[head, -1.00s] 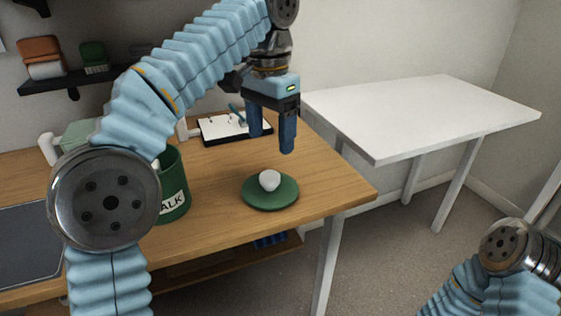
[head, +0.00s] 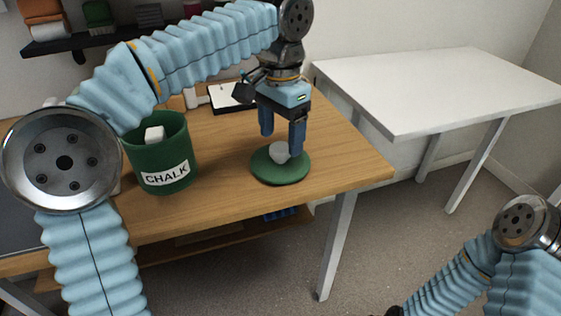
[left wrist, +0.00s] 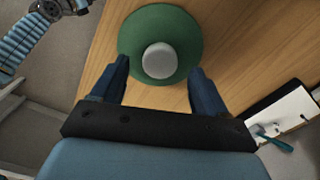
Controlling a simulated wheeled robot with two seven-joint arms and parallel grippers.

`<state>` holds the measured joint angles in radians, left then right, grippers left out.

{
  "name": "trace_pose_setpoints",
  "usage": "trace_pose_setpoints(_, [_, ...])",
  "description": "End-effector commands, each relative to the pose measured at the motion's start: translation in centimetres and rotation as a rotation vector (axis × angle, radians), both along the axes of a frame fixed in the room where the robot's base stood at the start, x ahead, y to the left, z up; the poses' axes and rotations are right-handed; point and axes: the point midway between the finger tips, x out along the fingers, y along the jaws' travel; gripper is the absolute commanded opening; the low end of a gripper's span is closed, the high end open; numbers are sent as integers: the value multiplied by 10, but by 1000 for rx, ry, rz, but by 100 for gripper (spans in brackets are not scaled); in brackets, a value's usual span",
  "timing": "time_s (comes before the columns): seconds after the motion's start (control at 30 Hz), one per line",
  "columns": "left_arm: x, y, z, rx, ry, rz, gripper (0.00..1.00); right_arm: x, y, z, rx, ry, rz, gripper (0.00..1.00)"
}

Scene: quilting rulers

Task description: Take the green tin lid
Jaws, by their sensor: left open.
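The green tin lid (head: 283,174) is a round green disc with a pale rounded knob (head: 278,152) at its middle. It lies flat on the wooden table near its right end. In the left wrist view the lid (left wrist: 160,20) and its knob (left wrist: 159,61) show just beyond the fingers. My left gripper (head: 282,141) is open and points down over the lid, with its fingertips close to the knob, one on either side of it in the wrist view. Whether a finger touches the knob I cannot tell. My right gripper is not clearly in view; my right arm shows at lower right.
A green tin labelled CHALK (head: 163,155) stands open on the wooden table (head: 222,197), left of the lid, with a white block in its mouth. A clipboard (head: 230,98) lies behind. A white table (head: 440,88) stands at right, its top bare.

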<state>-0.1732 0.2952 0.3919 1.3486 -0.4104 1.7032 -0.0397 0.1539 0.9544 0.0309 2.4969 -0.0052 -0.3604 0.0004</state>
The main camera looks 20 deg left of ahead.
Motion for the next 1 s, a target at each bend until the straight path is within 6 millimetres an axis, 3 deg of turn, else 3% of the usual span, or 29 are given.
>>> trace_pose_setpoints(0.1, [-2, 1, -23, 1, 3, 0, 74, 0, 0, -7, -1, 1, -1, 78])
trace_pose_setpoints(0.2, [-2, 1, -33, 0, 1, 0, 74, 0, 0, -8, -1, 0, -1, 78])
trace_pose_setpoints(0.47, [-1, 1, -36, -1, 1, 0, 74, 0, 0, -8, -1, 0, -1, 78])
trace_pose_setpoints(0.87, [-1, 1, -36, -1, 1, 0, 14, 0, 0, -8, -1, 0, -1, 78])
trace_pose_setpoints(1.0, [-1, 1, -36, -1, 1, 0, 14, 0, 0, -8, -1, 0, -1, 78])
